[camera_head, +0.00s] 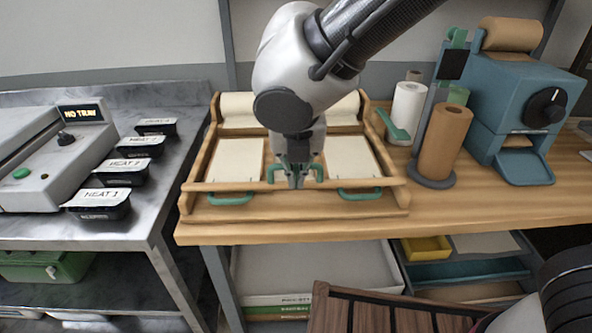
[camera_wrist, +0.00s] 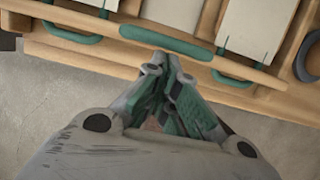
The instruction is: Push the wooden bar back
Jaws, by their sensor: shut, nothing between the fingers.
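The wooden bar (camera_head: 238,186) runs crosswise near the front of a wooden frame (camera_head: 190,190) on the bench. A green handle (camera_wrist: 165,42) sits at the bar's middle; in the head view its two ends show on either side of my gripper (camera_head: 296,184). My gripper points down, shut and empty, at the middle of the bar. In the wrist view the closed fingertips (camera_wrist: 163,66) are close to the bar (camera_wrist: 215,66) and the handle, on the front side. I cannot tell whether they touch. My wrist hides the middle of the frame in the head view.
Pale sheets (camera_head: 237,160) lie in the frame behind the bar, with lower green handles (camera_head: 230,199) in front. A paper-towel stand (camera_head: 437,180) and blue machine (camera_head: 525,110) stand to the right. Black tubs (camera_head: 98,205) sit on the steel counter to the left.

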